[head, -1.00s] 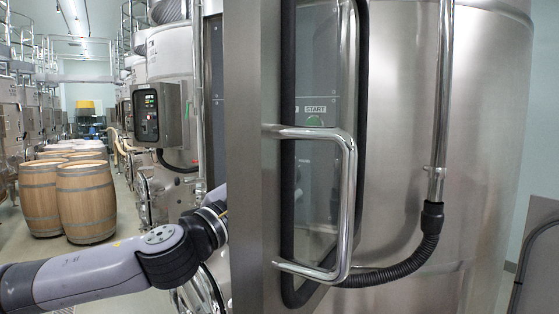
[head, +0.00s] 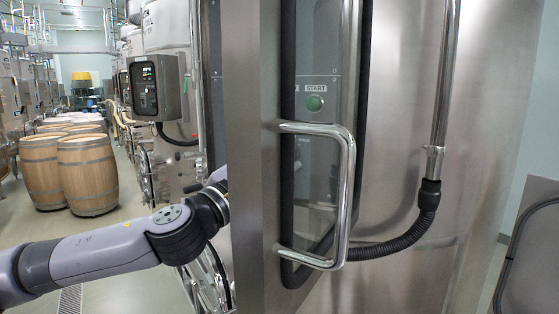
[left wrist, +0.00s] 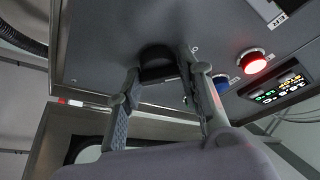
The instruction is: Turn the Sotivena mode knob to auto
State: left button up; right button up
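A black mode knob (left wrist: 158,62) sits on a grey panel in the left wrist view; its setting and labels cannot be read. My left gripper (left wrist: 164,72) is open, with one finger on each side of the knob. The left finger is close to the knob's edge; a small gap seems to show on the right, and contact cannot be told. In the head view my left arm comes in from the left and its gripper is hidden behind a steel door (head: 252,150). My right gripper is not in view.
The panel carries a lit red button (left wrist: 253,62), a blue button (left wrist: 221,83) and a small display (left wrist: 277,88). Wooden barrels (head: 88,175) stand at left.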

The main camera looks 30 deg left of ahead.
pick_arm(q)
jog(key=c, duration=0.6)
jog(key=shift+f, duration=0.1)
jog(key=shift+a+r+m+g+h+p, duration=0.1)
jog(key=shift+m+g+h+p, duration=0.35)
jog(key=shift+m, duration=1.15)
jog(key=shift+r+m+g+p, duration=0.15)
jog(key=shift+m+g, duration=0.55)
jog(key=shift+m, duration=0.9)
jog(key=shift+a+r+m+g+h+p, duration=0.1)
jog(key=shift+m+g+h+p, duration=0.3)
jog(key=shift+m, duration=1.2)
jog(key=shift+d, duration=0.1)
